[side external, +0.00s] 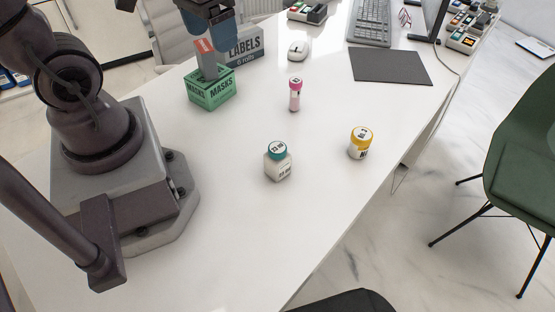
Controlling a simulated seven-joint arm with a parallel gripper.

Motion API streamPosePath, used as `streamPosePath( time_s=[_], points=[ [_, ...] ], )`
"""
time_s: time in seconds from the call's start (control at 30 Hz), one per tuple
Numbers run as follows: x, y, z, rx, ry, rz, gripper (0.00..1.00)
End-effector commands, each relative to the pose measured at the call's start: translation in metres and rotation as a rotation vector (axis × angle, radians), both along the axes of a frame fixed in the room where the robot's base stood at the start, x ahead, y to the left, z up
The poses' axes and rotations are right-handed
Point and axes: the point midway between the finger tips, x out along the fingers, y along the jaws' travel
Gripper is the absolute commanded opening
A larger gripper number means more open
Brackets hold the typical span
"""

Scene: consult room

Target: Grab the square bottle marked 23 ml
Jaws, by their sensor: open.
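A small squarish bottle (279,168) with a teal cap and a pale label stands upright on the white table, near the middle of the side external view. Its label appears to read 23 ml, though the print is small. My gripper (208,38) is at the top of the view, up and to the left of the bottle and well apart from it.
A yellow-capped jar (361,143) stands right of the bottle, and a pink-capped vial (295,96) stands behind it. The green masks box (212,92) and a grey labels box (245,49) are at the back left.

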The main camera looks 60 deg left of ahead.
Motion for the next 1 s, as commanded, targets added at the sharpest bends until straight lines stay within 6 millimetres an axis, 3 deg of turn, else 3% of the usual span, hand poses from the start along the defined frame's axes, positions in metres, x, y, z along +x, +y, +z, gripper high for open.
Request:
streamPosePath(
  time_s=[0.03, 0.2, 0.5, 0.8, 1.0],
  points=[
    [0.000, 0.003, -0.017, -0.050, 0.087, 0.055, 0.77],
    [-0.003, 0.003, -0.065, -0.246, 0.322, 0.234, 0.77],
    [-0.007, -0.020, -0.133, -0.703, 0.685, 0.597, 0.77],
    [0.017, -0.051, -0.175, -1.247, 0.937, 0.976, 0.77],
    [0.051, -0.055, -0.177, -1.487, 0.954, 1.122, 0.77]
  ],
)
